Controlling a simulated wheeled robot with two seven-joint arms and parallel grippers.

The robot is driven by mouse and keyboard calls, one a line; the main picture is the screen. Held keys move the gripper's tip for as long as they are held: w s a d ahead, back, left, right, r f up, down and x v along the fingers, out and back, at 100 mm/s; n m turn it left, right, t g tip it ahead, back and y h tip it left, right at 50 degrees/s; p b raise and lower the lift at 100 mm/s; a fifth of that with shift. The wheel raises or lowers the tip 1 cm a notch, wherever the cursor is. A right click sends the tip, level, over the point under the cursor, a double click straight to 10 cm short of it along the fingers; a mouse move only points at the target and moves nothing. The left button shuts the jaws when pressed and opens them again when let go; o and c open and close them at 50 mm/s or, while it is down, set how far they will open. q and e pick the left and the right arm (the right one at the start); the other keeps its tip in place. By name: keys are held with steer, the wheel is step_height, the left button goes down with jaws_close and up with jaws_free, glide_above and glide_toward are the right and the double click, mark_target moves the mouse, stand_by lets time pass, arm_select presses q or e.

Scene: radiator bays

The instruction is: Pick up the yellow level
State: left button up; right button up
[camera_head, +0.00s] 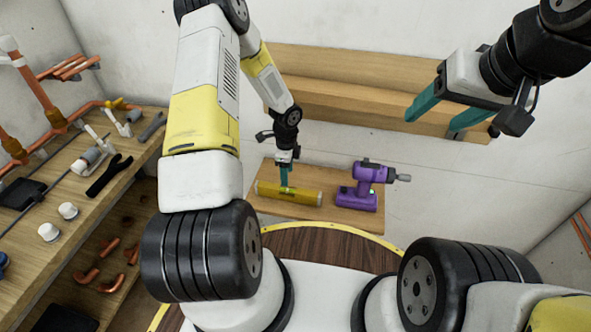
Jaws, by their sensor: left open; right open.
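The yellow level (307,196) lies lengthwise on a small wooden shelf (352,218) in the middle of the view. My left gripper (286,186) points down at the level, with its teal fingers at the level's left half. The fingers overlap the level in the picture; I cannot tell whether they touch it. The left gripper is open. My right gripper (437,118) is raised at the upper right, open and empty, well away from the level.
A purple drill (362,187) stands on the same shelf, just right of the level. An empty wooden ledge (350,105) is on the wall behind. A workbench (112,180) with copper pipes, white caps and tools runs along the left.

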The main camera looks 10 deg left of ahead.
mark_target(288, 189)
arm_select(q)
step_height(288, 189, down, 9)
steer(key=shift+s+d, duration=0.1)
steer(key=shift+s, duration=0.05)
jaws_close()
stand_by(0.5)
